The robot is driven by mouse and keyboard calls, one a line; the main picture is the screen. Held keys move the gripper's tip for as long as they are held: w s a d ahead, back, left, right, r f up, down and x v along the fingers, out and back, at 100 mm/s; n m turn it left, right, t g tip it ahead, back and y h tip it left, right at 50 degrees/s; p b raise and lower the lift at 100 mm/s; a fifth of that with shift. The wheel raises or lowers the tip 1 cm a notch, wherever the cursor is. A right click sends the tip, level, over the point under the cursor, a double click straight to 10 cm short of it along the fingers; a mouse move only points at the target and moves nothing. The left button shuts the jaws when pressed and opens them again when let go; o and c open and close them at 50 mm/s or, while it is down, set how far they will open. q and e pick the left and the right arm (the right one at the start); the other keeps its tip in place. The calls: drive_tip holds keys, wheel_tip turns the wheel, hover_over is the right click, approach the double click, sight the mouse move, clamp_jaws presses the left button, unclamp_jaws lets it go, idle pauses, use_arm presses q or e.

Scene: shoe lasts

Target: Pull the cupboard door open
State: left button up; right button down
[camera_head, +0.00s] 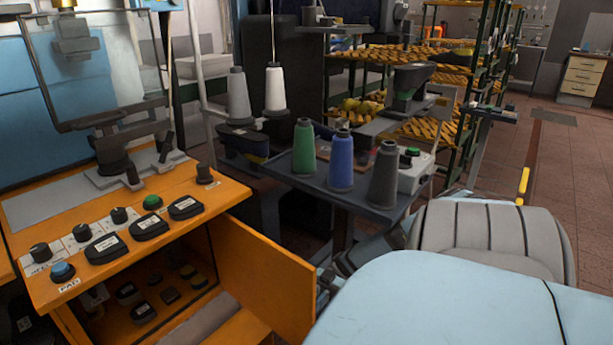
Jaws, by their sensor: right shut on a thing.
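The orange cupboard door (264,278) stands open below the orange console (130,225), swung out to the right. The inside of the cupboard shows, with several dark objects in it. My right gripper (322,288) is at the door's outer edge, shut on the door. The exact grip point is small and partly hidden by the door and my own light blue arm cover. My left gripper is not in view.
A dark table (335,197) with green (304,148), blue (341,163) and dark grey (383,172) thread cones stands behind the door. Racks of shoe lasts (430,75) stand farther back. Brown tiled floor (560,190) is clear at right.

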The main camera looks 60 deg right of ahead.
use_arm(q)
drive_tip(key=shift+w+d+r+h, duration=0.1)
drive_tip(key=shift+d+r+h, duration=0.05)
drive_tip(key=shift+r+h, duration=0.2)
use_arm(e)
drive_tip(key=shift+s+d, duration=0.1)
drive_tip(key=shift+d, duration=0.4)
drive_tip(key=c, duration=1.5)
unclamp_jaws()
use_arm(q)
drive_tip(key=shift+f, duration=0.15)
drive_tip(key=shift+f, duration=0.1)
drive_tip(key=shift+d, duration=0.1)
